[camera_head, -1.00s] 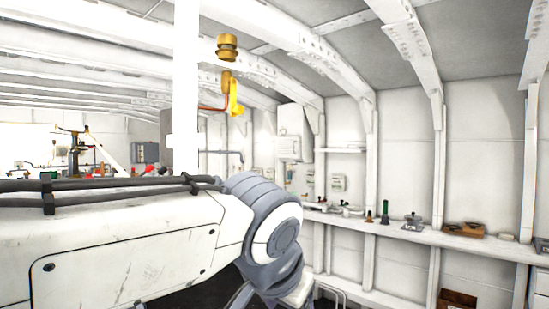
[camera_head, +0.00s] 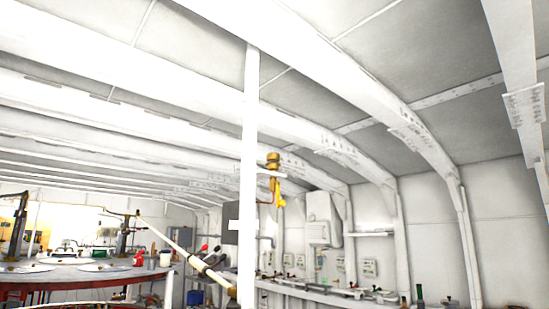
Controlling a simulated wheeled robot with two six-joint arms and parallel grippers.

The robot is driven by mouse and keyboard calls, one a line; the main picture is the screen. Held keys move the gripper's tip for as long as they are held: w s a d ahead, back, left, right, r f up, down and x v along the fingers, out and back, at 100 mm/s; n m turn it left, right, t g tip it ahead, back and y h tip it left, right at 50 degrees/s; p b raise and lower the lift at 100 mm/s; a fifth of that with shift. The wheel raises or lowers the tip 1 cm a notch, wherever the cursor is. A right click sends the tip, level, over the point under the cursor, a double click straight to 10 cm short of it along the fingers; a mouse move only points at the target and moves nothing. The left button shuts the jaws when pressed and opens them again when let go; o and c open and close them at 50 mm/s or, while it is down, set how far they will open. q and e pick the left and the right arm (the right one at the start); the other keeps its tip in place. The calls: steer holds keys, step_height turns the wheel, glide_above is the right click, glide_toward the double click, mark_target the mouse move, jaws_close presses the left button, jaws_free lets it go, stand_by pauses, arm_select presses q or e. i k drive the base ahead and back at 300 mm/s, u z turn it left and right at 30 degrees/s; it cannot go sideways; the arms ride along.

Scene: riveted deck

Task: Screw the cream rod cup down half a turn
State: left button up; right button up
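A cream rod (camera_head: 180,247) slants down to the right from a dark upright stand (camera_head: 122,238) at the lower left. A brass-coloured fitting (camera_head: 232,291) shows at the rod's lower end, by the bottom of the white post. I cannot tell from this distance which part is the rod cup or how far it is screwed down. Neither of my grippers is in view.
A white post (camera_head: 249,150) stands upright at centre. A brass fitting (camera_head: 273,160) and yellow-handled valve (camera_head: 278,192) hang just right of it. A large round table (camera_head: 85,274) carries equipment at left. A wall shelf (camera_head: 325,294) holds small items.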

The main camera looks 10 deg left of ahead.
mark_target(272, 157)
steer(key=z, duration=0.85)
steer(key=i, duration=1.7)
steer(key=u, duration=0.95)
